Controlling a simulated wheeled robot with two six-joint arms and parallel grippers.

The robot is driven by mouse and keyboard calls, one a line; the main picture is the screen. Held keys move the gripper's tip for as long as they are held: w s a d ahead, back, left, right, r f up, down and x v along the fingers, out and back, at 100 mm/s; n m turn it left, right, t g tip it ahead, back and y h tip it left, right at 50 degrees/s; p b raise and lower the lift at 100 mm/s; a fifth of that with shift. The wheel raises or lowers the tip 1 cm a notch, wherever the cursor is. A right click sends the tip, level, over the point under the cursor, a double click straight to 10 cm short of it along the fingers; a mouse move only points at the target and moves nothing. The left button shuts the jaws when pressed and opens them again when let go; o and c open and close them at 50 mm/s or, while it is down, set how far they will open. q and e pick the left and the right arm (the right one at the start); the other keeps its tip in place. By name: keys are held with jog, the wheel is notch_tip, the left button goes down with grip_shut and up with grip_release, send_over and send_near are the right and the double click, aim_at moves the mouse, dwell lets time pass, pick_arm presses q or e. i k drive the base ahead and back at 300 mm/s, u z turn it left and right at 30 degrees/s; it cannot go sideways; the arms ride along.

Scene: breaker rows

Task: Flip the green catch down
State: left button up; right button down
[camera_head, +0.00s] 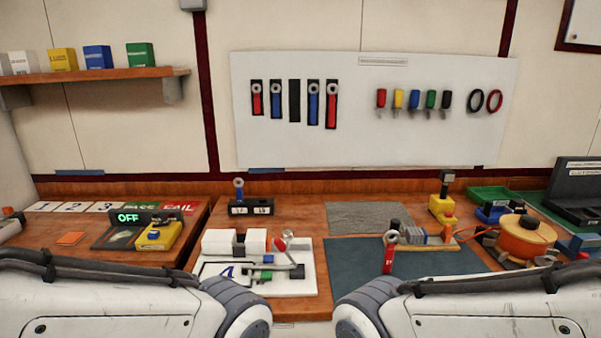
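A small green piece (266,275), which looks like the green catch, sits low on a white board (303,258) on the bench, left of centre. It is too small to tell whether it is up or down. Two white blocks (220,241), a dark bar (285,269) and a red-tipped lever (281,245) are on the same board. A blue mark shows at the board's left. My two arms reach in from the left and right along the bottom edge. Both grippers are outside the picture, and neither arm visibly touches the board.
A dark mat (350,275) to the right holds a red-handled tool (389,255) and a small wooden-based assembly. An orange reel (522,237) stands further right. A yellow box (156,236) by a lit OFF display is left. A black two-slot holder (250,210) stands behind the board.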

aim_at(265, 275)
jog(key=z, duration=0.45)
jog(key=k, duration=0.55)
jog(key=z, duration=0.85)
jog(key=i, duration=0.75)
jog(key=u, duration=0.85)
jog(key=i, duration=0.55)
jog(key=u, duration=0.6)
